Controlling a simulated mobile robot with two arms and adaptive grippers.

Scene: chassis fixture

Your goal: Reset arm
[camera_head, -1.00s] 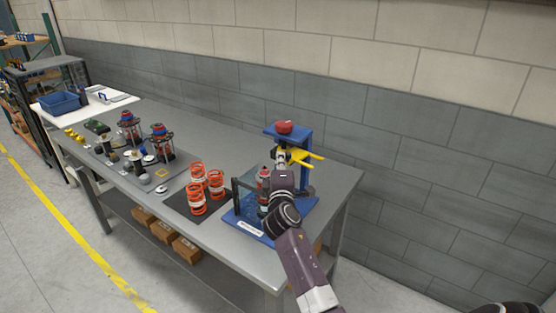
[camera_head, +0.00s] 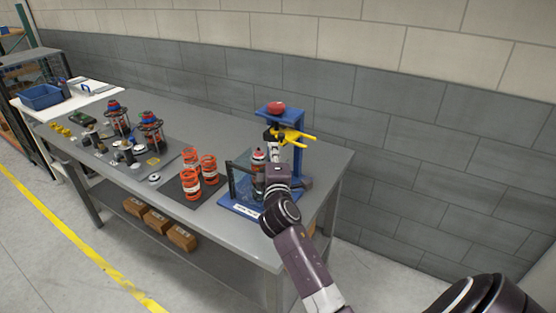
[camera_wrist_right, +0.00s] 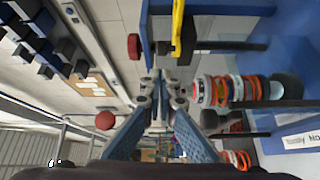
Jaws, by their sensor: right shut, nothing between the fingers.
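The blue fixture (camera_head: 297,152) stands at the right end of the grey workbench, with a red knob (camera_head: 276,108) on top and a yellow forked handle (camera_head: 294,137) below it. A canister-like assembly with a pale and red top (camera_head: 258,158) stands within the fixture. My right gripper (camera_head: 273,150) is in front of the fixture, beside that assembly. In the right wrist view its fingers (camera_wrist_right: 157,84) meet at the tips with nothing between them; the yellow handle (camera_wrist_right: 178,22) shows above. My left gripper is not in view.
Several orange coil springs (camera_head: 190,184) stand on a dark mat left of the fixture. Farther left are two red-and-blue-topped assemblies (camera_head: 151,133) and small parts. A blue bin (camera_head: 40,97) sits on a white table. Cardboard boxes (camera_head: 156,221) lie on the lower shelf. The wall is close behind.

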